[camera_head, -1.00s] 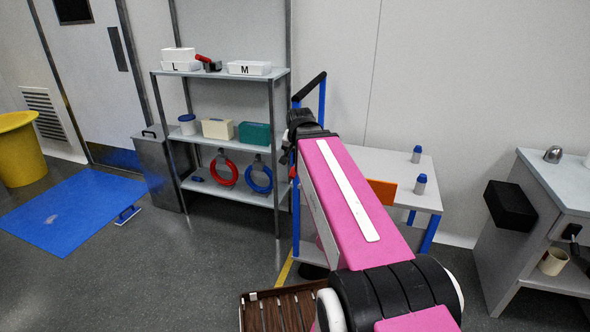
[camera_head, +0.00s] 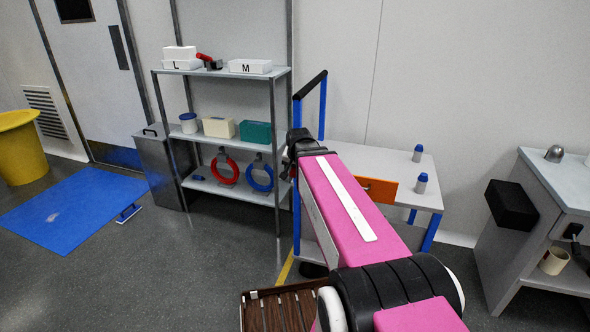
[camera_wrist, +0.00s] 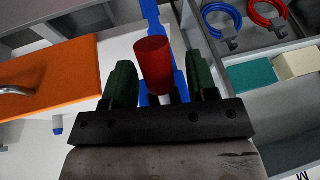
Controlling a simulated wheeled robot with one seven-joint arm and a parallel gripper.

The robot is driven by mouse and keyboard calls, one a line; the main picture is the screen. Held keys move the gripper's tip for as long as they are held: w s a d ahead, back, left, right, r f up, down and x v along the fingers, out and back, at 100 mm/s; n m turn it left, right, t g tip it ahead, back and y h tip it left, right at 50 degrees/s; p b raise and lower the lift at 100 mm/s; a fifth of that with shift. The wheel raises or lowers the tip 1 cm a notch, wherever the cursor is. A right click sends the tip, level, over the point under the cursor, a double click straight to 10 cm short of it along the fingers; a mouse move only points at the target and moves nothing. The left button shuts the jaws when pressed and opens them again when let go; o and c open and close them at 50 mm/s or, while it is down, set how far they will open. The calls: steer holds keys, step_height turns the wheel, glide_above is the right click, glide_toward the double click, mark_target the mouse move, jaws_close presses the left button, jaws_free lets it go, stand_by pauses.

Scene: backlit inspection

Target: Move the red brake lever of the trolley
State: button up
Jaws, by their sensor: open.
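In the wrist view, a red cylindrical piece, seemingly the brake lever (camera_wrist: 153,64), stands in front of blue bars of the trolley (camera_wrist: 152,15). My gripper (camera_wrist: 162,75) is open, with one dark green finger on each side of the red piece. A gap shows on both sides of it; I cannot tell how deep it sits between the fingers. In the head view, the trolley's blue frame with a black push bar (camera_head: 311,85) rises behind my pink arm.
A grey shelf (camera_head: 235,135) with boxes and hanging rings stands left.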

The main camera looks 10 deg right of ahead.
jaws_close()
steer(key=shift+r, duration=0.1)
steer(key=shift+r+g+y, duration=0.3)
steer(key=shift+g+y, duration=0.1)
steer(key=shift+g, duration=0.2)
steer(key=shift+s+a+r+m+g+y, duration=0.15)
steer(key=shift+r+g+y, duration=0.4)
steer(key=shift+g, duration=0.4)
steer(key=shift+s+a+r+m+g+y, duration=0.15)
steer(key=shift+r+g+y, duration=0.4)
steer(key=shift+g, duration=0.4)
steer(key=shift+d, duration=0.1)
jaws_free()
